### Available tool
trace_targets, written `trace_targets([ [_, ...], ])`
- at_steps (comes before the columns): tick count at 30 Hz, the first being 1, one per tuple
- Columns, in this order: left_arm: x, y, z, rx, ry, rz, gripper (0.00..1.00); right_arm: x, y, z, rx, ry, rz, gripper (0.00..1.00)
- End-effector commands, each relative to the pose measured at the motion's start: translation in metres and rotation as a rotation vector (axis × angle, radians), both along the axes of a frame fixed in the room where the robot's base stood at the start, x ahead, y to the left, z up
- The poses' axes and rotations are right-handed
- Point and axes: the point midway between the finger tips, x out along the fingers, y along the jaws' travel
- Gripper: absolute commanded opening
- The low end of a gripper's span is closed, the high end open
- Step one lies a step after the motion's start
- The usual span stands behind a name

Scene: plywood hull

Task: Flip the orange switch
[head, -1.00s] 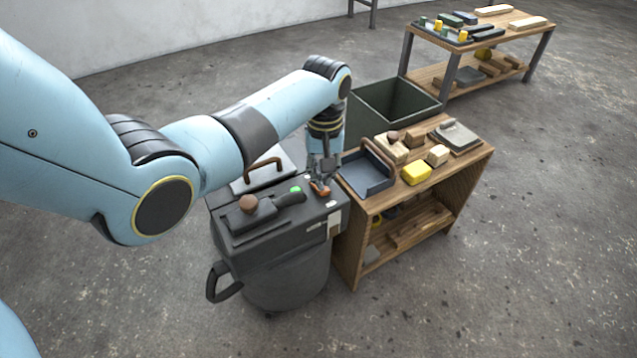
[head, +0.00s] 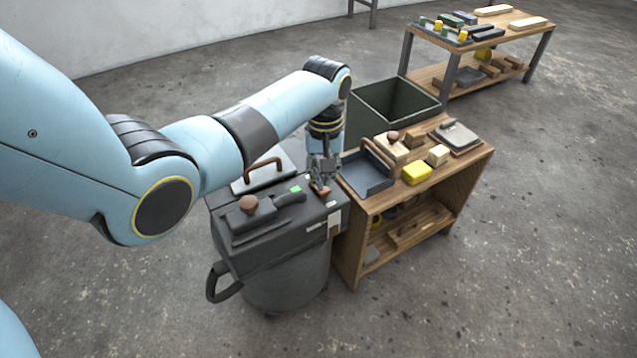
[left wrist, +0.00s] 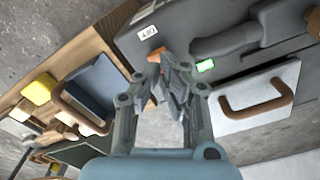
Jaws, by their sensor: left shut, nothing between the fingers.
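The orange switch (head: 321,189) sits on the top of the dark grey machine (head: 262,256), near its right end. In the left wrist view the orange switch (left wrist: 156,54) shows partly behind my fingertips. My left gripper (head: 322,181) points down with its fingers shut and empty, at the switch. It covers part of the switch, and I cannot tell whether it touches. A green light (head: 296,189) glows on the machine to the left of the switch. My right gripper is not in view.
A wooden cart (head: 470,172) stands close on the right, with a blue-grey dustpan-like tray (head: 366,184), a yellow block (head: 416,174) and wooden blocks on top. A dark open bin (head: 385,133) is behind. A handled lid (head: 243,184) and a brown knob (head: 248,203) rise from the machine.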

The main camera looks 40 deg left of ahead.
Motion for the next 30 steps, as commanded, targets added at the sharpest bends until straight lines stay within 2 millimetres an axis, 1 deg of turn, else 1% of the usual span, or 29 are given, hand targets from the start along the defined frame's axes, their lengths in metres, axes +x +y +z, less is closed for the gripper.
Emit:
trace_targets([
  [30, 0.0, 0.0, -0.016, 0.0, 0.0, 0.0, 0.0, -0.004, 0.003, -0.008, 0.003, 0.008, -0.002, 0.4],
])
